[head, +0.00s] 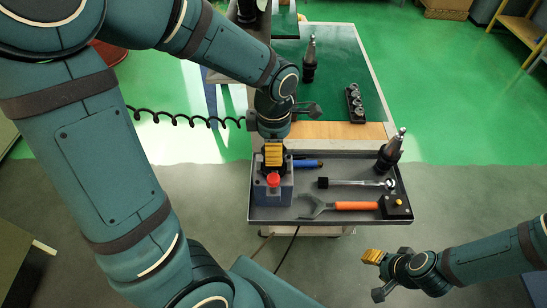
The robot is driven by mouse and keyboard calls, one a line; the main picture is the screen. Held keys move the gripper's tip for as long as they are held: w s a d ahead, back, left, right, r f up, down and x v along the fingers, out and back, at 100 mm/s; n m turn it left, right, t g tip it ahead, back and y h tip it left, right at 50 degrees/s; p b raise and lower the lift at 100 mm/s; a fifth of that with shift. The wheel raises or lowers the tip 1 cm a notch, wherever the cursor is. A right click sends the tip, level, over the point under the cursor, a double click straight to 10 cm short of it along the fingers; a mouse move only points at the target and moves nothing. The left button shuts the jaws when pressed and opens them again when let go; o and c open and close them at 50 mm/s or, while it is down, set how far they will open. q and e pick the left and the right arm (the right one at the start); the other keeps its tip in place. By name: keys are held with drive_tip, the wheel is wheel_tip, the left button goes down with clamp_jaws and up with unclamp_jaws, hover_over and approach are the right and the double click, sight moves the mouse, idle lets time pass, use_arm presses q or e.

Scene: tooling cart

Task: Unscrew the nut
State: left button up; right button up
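A grey fixture block (264,203) with a red knob (273,180) stands at the left end of the tray. My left gripper (272,156) points down over the back of this block, its yellow pads just behind the red knob. It hides whatever is there, and I cannot tell whether it holds something. I cannot make out a nut in the block. An open-ended wrench with an orange handle (356,206) lies at the tray's front. My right gripper (371,257) is off the tray's front right, touching nothing; its finger opening is unclear.
The dark tray (300,217) also holds a silver-shafted tool (355,183), a blue-handled tool (308,163), a black box (396,207) and an upright tool holder (390,151). Another holder (309,62) and a rack of parts (355,103) stand on the green mat behind.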

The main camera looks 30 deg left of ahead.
use_arm(q)
drive_tip(key=n, duration=0.3)
drive_tip(key=shift+b, duration=0.35)
drive_tip(key=n, duration=0.3)
drive_tip(key=o, duration=1.4)
drive_tip(key=shift+c, duration=0.2)
